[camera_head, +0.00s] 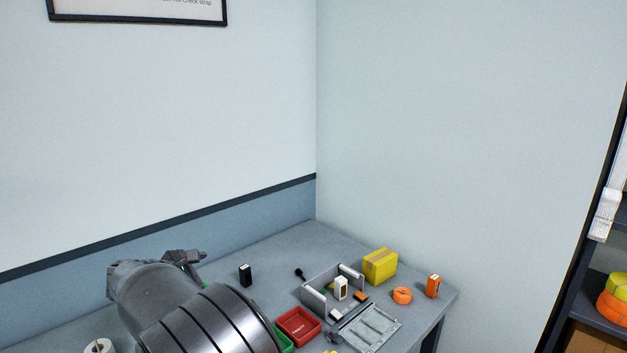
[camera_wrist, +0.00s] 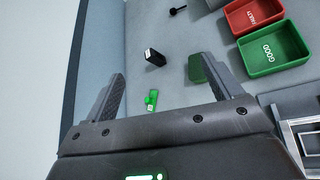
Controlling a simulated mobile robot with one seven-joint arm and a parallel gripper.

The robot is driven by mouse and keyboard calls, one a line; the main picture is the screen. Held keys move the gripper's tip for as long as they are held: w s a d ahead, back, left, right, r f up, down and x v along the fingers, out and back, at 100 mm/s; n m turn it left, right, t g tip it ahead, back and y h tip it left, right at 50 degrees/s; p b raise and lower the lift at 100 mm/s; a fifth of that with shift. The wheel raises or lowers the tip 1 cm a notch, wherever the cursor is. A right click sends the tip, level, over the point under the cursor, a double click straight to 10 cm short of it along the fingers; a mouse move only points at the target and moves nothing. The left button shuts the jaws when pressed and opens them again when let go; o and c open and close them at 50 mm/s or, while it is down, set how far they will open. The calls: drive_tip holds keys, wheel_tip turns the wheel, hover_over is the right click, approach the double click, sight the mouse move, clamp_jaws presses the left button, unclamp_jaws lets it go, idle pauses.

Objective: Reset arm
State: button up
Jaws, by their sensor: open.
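My gripper (camera_wrist: 161,95) is open in the wrist view, its two dark fingers spread over the grey table (camera_head: 262,253). Nothing is between the fingertips. A small green item with a pale end (camera_wrist: 151,101) lies on the table, seen between the fingers. In the head view my arm fills the lower left, and my gripper (camera_head: 190,262) shows only partly behind it, above the left part of the table.
A black box (camera_head: 245,275) stands behind my arm. Red tray (camera_head: 299,325), green tray (camera_wrist: 272,47), open grey case (camera_head: 318,304), yellow box (camera_head: 380,266), orange roll (camera_head: 402,295) and orange box (camera_head: 433,286) crowd the right. Walls bound the table's back.

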drive_tip(key=s+d+r+m+g+y, duration=0.1)
drive_tip(key=s+d+r+m+g, duration=0.2)
drive_tip(key=d, duration=0.7)
drive_tip(key=s+d+r+m+g, duration=0.15)
drive_tip(key=d+m, duration=0.25)
drive_tip(key=d, duration=0.6)
drive_tip(key=s+d+r+m+g+y, duration=0.1)
drive_tip(key=s+d+r+m, duration=0.25)
drive_tip(key=d, duration=0.65)
drive_tip(key=s+d+f+m+y, duration=0.1)
drive_tip(key=s+d+m, duration=0.3)
drive_tip(key=s, duration=0.4)
drive_tip(key=s+d+f+m+y, duration=0.1)
drive_tip(key=s+d+m, duration=0.3)
drive_tip(key=s, duration=0.4)
drive_tip(key=s+d+f+m+y, duration=0.1)
drive_tip(key=s+d+m, duration=0.3)
drive_tip(key=s, duration=0.5)
drive_tip(key=shift+d+m+y, duration=0.4)
drive_tip(key=shift+m+y, duration=0.2)
drive_tip(key=shift+m, duration=0.35)
